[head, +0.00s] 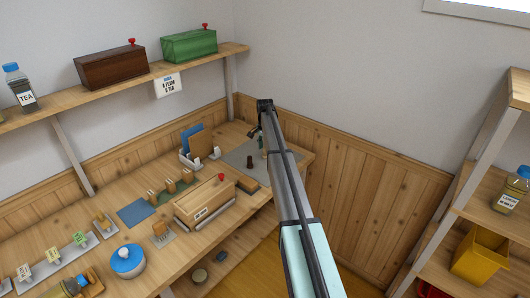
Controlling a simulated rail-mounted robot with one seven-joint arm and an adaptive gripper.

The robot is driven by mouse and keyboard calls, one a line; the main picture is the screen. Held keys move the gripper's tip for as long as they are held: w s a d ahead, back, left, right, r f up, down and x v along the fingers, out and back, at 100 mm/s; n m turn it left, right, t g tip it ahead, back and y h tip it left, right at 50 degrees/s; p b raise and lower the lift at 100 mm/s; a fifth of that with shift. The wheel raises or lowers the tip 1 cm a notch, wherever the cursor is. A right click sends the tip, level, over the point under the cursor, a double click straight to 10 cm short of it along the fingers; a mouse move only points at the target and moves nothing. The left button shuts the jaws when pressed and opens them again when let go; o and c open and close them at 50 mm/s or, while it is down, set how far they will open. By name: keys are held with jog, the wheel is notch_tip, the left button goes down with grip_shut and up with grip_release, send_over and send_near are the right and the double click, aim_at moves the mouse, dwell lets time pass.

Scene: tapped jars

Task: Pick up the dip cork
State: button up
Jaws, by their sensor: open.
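My gripper (253,134) is at the far end of my outstretched arm, above the back right part of the wooden bench. It is small in this view, and I see nothing held in it. Below it a small dark brown stub (250,162) stands on a grey mat (236,155), apart from the gripper. It may be the dip cork, but I cannot tell for sure. A small greenish thing (262,144) stands beside it, partly hidden by my arm.
A long wooden box with a red knob (204,203) stands on the bench (120,187) left of my arm. The shelf (143,80) overhead carries a brown box (111,67) and a green box (189,46).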

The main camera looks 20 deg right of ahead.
jog(key=shift+f, duration=0.25)
jog(key=c, duration=0.9)
jog(key=shift+r, duration=0.1)
jog(key=shift+r+b, duration=2.4)
jog(key=shift+r, duration=7.55)
jog(key=shift+o, duration=0.2)
